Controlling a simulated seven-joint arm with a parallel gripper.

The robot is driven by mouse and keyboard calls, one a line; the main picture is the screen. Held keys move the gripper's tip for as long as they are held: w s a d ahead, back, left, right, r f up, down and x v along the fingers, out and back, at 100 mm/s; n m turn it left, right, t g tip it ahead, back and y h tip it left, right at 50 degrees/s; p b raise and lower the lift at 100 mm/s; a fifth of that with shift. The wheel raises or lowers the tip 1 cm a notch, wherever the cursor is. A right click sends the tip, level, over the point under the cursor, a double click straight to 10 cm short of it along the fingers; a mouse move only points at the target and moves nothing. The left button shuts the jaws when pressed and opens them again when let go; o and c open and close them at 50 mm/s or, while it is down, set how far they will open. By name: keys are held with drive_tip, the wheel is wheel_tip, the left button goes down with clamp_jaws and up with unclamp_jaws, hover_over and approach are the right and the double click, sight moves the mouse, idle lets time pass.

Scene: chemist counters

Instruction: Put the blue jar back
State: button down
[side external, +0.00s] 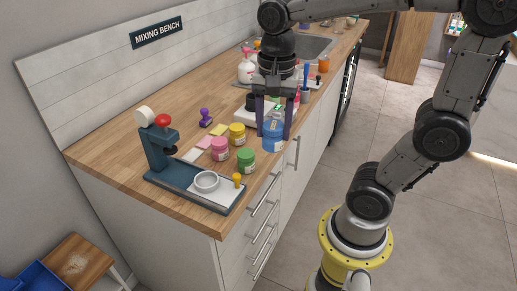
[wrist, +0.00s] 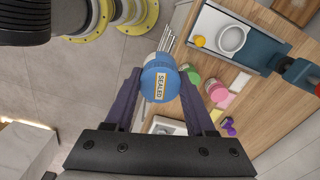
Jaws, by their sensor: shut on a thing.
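The blue jar (side external: 273,138) is between the two fingers of my gripper (side external: 274,128), which is shut on it near the counter's front edge. In the wrist view the jar (wrist: 160,82) shows its blue lid with a yellowish "SEALED" label, and my gripper (wrist: 160,74) has a dark purple finger on either side. The jar looks upright. I cannot tell whether its base touches the wooden counter (side external: 110,155). A green jar (side external: 246,160), a pink jar (side external: 219,149) and a yellow jar (side external: 237,134) stand to its left.
A dark teal stand with a tray (side external: 178,183) holds a white bowl (side external: 207,181) at the near end. A purple stamp (side external: 205,117) and coloured paper squares (side external: 204,142) lie behind the jars. Bottles (side external: 246,70) and a sink (side external: 310,46) are farther along. Drawer handles project below the front edge.

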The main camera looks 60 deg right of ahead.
drive_tip(key=s+d+f+m, duration=0.1)
drive_tip(key=s+d+m, duration=0.2)
drive_tip(key=d, duration=0.5)
drive_tip(key=w+d+f, duration=0.1)
drive_tip(key=w+f, duration=0.2)
drive_tip(key=w, duration=0.1)
drive_tip(key=w+d+f, duration=0.2)
drive_tip(key=w+f, duration=0.1)
drive_tip(key=w, duration=0.1)
drive_tip(key=w+d+f, duration=0.2)
drive_tip(key=w+f, duration=0.1)
drive_tip(key=w, duration=0.1)
drive_tip(key=shift+w, duration=0.25)
drive_tip(key=shift+w+d+f, duration=0.1)
drive_tip(key=shift+w+f, duration=0.05)
drive_tip(key=shift+f, duration=0.85)
drive_tip(key=shift+w+d+f, duration=0.1)
drive_tip(key=shift+w+f, duration=0.05)
drive_tip(key=shift+f, duration=0.8)
drive_tip(key=shift+f, duration=0.2)
drive_tip(key=shift+c, duration=1.2)
unclamp_jaws()
drive_tip(key=shift+r, duration=0.1)
